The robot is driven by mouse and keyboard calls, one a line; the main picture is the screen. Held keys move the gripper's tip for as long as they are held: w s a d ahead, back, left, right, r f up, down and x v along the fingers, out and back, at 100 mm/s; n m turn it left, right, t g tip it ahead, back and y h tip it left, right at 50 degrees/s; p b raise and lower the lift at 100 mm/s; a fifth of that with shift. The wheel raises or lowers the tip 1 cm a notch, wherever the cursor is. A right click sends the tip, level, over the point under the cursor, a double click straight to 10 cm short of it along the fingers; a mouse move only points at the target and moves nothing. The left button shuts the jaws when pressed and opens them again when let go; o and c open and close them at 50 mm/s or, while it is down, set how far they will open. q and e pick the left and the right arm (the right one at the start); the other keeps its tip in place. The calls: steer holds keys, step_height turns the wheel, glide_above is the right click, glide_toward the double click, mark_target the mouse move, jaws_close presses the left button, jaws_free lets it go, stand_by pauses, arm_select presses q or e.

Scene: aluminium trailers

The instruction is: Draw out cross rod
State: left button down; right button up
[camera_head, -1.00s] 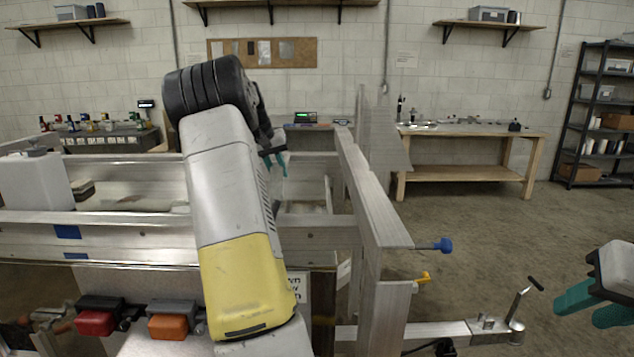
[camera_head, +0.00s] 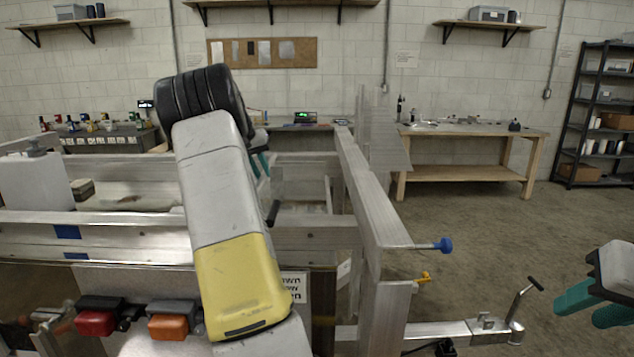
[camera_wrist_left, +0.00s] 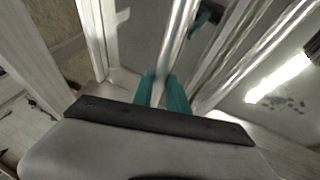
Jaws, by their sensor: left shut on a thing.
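A shiny metal rod (camera_wrist_left: 179,35), which looks like the cross rod, runs away from my left gripper in the left wrist view. My left gripper (camera_wrist_left: 161,88) is shut on its near part, with a teal finger on each side. In the head view my left gripper (camera_head: 260,165) is over the aluminium trailer (camera_head: 310,236), partly hidden behind my arm. The rod cannot be made out clearly there. A small black handle-like piece (camera_head: 272,212) shows beside my arm; I cannot tell what it belongs to. My right gripper (camera_head: 580,305) is open and empty at the far right.
A hitch with a crank (camera_head: 517,318) sticks out below. A white container (camera_head: 35,182) is at the left. The floor (camera_head: 500,235) to the right is clear.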

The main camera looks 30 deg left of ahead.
arm_select(q)
steer(key=shift+r, duration=0.1)
steer(key=shift+r, duration=4.5)
steer(key=shift+s, duration=0.1)
